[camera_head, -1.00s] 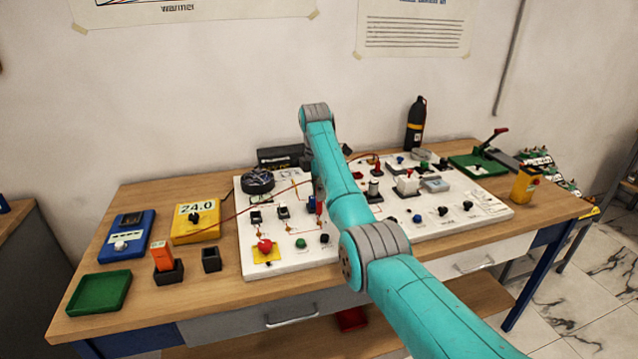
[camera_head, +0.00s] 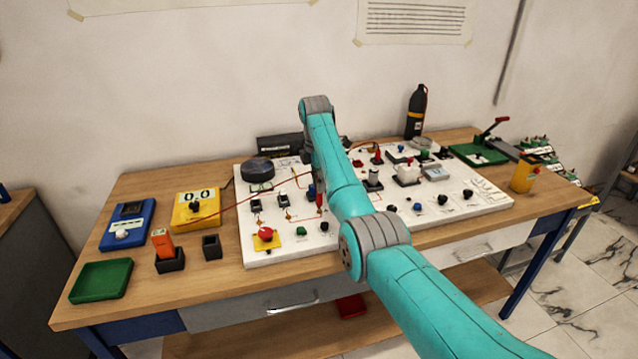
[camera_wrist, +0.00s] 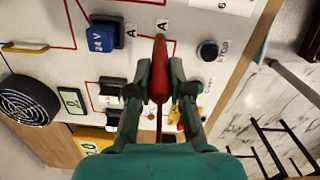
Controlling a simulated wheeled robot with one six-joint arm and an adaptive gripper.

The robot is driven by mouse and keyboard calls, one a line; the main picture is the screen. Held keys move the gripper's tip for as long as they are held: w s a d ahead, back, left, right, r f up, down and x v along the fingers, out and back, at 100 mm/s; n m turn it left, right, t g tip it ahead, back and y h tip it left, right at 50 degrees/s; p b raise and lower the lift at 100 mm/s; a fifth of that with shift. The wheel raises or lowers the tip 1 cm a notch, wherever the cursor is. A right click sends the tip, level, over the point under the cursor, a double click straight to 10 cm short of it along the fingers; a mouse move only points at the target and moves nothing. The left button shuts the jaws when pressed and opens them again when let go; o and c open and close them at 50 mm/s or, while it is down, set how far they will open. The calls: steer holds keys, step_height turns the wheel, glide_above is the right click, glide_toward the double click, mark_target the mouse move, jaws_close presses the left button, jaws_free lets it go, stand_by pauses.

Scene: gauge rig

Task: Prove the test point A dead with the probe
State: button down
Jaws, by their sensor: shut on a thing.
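My gripper (camera_wrist: 158,88) is shut on the red probe (camera_wrist: 160,68), over the white board (camera_wrist: 60,62). Beside the probe's upper end is a label A (camera_wrist: 163,25). Test point A itself is hidden there, so I cannot tell whether the probe touches it. A blue 24 V block (camera_wrist: 103,37) with its own label A stands to the left. In the head view the red probe (camera_head: 319,200) shows beside my arm, which hides much of my gripper. The yellow meter (camera_head: 196,209) reads 0.0, with a red lead running to the board.
A red mushroom button (camera_head: 265,234) sits on a yellow plate at the board's front left. An orange block in a black holder (camera_head: 170,260), a green tray (camera_head: 101,281) and a blue instrument (camera_head: 128,225) stand left. A black bottle (camera_head: 416,112) stands behind.

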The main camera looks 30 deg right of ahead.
steer(key=shift+r, duration=4)
